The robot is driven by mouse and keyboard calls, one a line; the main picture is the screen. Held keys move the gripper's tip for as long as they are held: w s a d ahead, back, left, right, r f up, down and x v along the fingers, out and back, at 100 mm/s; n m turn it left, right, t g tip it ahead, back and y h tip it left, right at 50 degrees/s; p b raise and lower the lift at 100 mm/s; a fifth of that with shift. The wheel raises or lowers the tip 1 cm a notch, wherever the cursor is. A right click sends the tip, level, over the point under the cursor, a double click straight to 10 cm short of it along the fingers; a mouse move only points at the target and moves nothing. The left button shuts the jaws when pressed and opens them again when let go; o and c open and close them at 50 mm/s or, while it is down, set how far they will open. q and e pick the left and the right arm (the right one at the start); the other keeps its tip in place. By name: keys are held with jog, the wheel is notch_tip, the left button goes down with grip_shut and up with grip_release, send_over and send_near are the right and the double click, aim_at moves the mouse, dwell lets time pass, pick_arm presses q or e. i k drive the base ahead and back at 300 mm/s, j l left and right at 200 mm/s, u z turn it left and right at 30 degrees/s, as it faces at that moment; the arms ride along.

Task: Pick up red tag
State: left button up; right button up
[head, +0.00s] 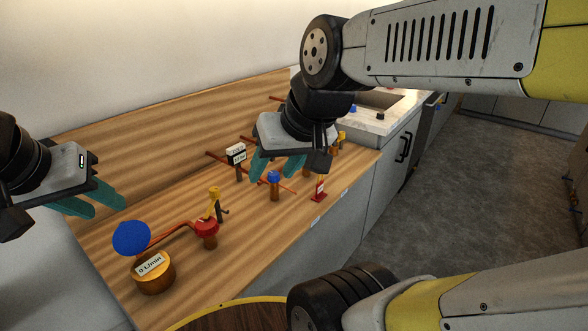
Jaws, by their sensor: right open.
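The red tag (320,187), with a white patch on its face, stands near the front edge of the wooden counter. It hangs below a small yellow part. My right gripper (273,172) comes down from the upper right over the counter. Its teal fingers are apart and empty, to the left of the tag and apart from it. My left gripper (106,206) is at the far left, beside the counter's left end. Its teal fingers show a gap and hold nothing, well away from the tag.
A flow meter (152,272), a blue disc (131,238), a red valve (206,228) and a yellow-handled valve (214,203) stand at the front left. A sink (378,99) is behind right.

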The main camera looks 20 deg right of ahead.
aim_at(318, 196)
jog(key=z, duration=1.05)
